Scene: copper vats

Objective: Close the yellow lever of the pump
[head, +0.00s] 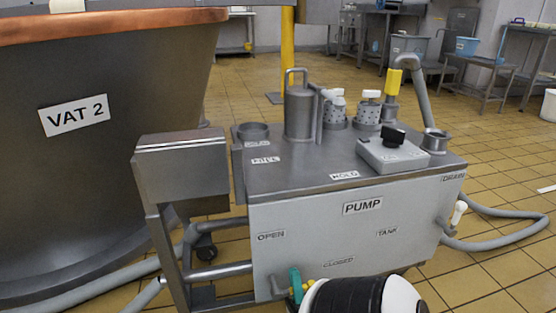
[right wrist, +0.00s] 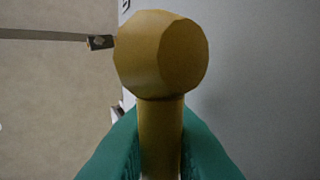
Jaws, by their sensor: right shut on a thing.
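The grey pump box (head: 410,213) with the PUMP label stands in the middle of the head view. A yellow lever (head: 309,285) shows low on its front, below the CLOSED label and right of the OPEN label. My right gripper (head: 297,285) is at this lever; one teal finger shows. In the right wrist view the lever's round yellow end (right wrist: 160,55) and stem stand between the teal fingers of my gripper (right wrist: 160,145), which are shut on the stem. My right arm hides part of the lever and the pump's lower front. My left gripper is not in view.
VAT 2 (head: 100,170) stands close on the left, with a metal box on legs (head: 182,165) between it and the pump. A grey hose (head: 500,242) curves over the tiled floor at the right. Another yellow handle (head: 393,82) stands upright on the pump's top.

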